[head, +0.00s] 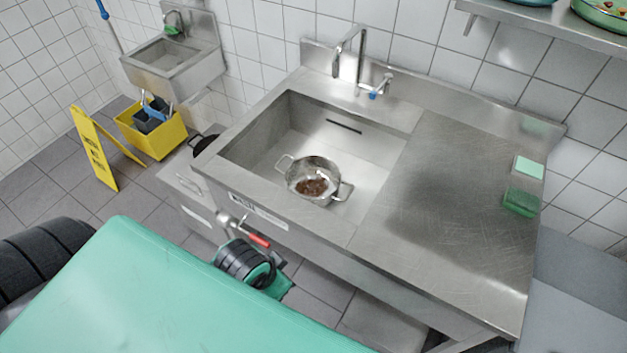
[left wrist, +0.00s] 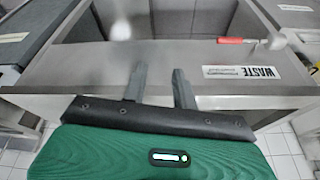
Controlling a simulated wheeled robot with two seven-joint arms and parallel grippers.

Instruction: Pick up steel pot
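The steel pot (head: 318,169) stands upright in the sink basin (head: 372,160), toward its front side. It has two loop handles, one at the upper left and one at the lower right, and brown bits lie on its bottom. My left gripper (left wrist: 159,78) shows in the left wrist view, its two dark fingers apart with nothing between them. It faces the steel sink front with the WASTE label (left wrist: 240,72), apart from the pot. The head view does not show its fingers. My right gripper is in neither view.
A faucet (head: 349,58) rises behind the basin. A red-handled valve (head: 258,240) sticks out from the sink front. The drainboard (head: 450,190) is mostly clear, with sponges (head: 521,201) at its right edge. A yellow floor sign (head: 92,150) and yellow bucket (head: 158,135) stand left.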

